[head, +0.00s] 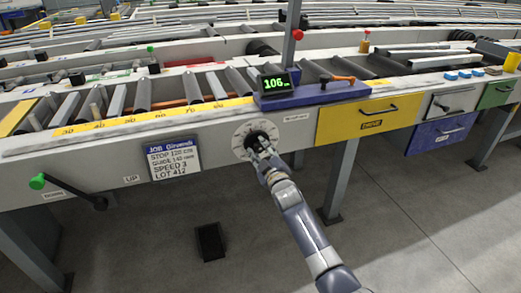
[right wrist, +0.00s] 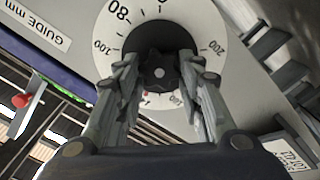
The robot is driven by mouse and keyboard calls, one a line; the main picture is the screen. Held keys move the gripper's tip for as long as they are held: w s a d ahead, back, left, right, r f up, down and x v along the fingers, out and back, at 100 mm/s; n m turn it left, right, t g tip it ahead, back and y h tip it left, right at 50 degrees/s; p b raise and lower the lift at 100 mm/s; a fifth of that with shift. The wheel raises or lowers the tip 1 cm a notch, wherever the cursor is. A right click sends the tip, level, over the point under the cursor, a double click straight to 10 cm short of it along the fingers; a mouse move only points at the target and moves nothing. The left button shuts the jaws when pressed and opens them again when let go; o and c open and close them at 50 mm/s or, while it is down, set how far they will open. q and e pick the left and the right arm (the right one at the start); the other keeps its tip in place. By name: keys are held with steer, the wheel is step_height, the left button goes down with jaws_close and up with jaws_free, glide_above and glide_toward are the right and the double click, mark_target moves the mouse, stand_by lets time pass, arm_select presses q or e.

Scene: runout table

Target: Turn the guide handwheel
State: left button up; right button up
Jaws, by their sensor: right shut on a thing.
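The guide handwheel is a black lobed knob (right wrist: 160,72) in front of a round white dial (right wrist: 112,48) with numbers around its rim. In the head view the dial (head: 240,136) sits on the front panel of the table, below the green display. My right gripper (head: 262,150) reaches it from below. In the right wrist view the two fingers of the right gripper (right wrist: 160,80) stand on either side of the knob and are shut on it. The fingers and palm hide the knob's lower part and some of the dial. My left gripper is not in view.
A display reading 106 (head: 277,83) stands on a blue block above the dial. A job sign (head: 173,158) hangs left of it. A crank with a green knob (head: 38,181) sticks out at far left. Yellow drawer (head: 372,118) and blue bin (head: 441,133) are at right.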

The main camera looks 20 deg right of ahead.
steer(key=shift+f, duration=0.1)
stand_by(0.3)
steer(key=o, duration=1.1)
steer(key=shift+c, duration=0.2)
steer(key=s, duration=1.2)
steer(key=shift+d, duration=0.25)
